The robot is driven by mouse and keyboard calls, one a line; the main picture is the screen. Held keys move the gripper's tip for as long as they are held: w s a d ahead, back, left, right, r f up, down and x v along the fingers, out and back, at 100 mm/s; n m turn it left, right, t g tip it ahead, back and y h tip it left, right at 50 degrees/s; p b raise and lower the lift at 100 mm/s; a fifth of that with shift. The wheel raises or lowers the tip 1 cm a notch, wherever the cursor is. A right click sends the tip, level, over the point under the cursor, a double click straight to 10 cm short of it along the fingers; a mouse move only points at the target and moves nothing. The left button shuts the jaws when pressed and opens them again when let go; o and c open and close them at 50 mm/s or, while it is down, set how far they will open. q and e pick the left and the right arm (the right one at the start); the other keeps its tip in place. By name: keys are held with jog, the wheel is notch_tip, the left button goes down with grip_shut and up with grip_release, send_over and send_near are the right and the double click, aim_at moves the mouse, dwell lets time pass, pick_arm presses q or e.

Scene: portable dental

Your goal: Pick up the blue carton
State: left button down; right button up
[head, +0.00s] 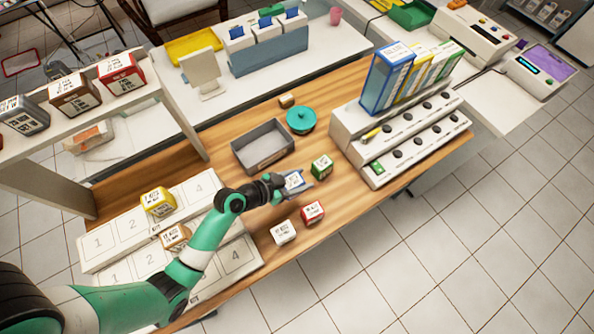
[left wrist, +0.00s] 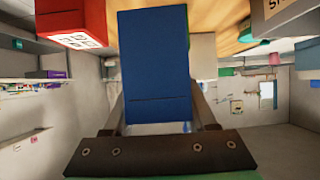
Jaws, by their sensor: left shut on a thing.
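The blue carton (head: 294,181) is small, with a white printed label on top, over the front middle of the wooden table. My left gripper (head: 287,187) reaches it from the left and is shut on it. In the left wrist view the blue carton (left wrist: 155,70) fills the middle, between the two dark fingers. I cannot tell whether its underside touches the table. My right gripper is not in view.
A green carton (head: 322,166) stands close right of the blue one. A red carton (head: 312,212) and a white carton (head: 283,232) stand nearer the front edge. A grey bin (head: 263,147) and a teal lidded bowl (head: 300,120) are behind. White numbered trays (head: 110,256) lie left.

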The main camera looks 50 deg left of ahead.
pick_arm(q)
jog(key=s+d+r+p, duration=0.2)
jog(key=s+d+r, duration=0.3)
jog(key=d, duration=0.3)
jog(key=shift+d+p, duration=0.3)
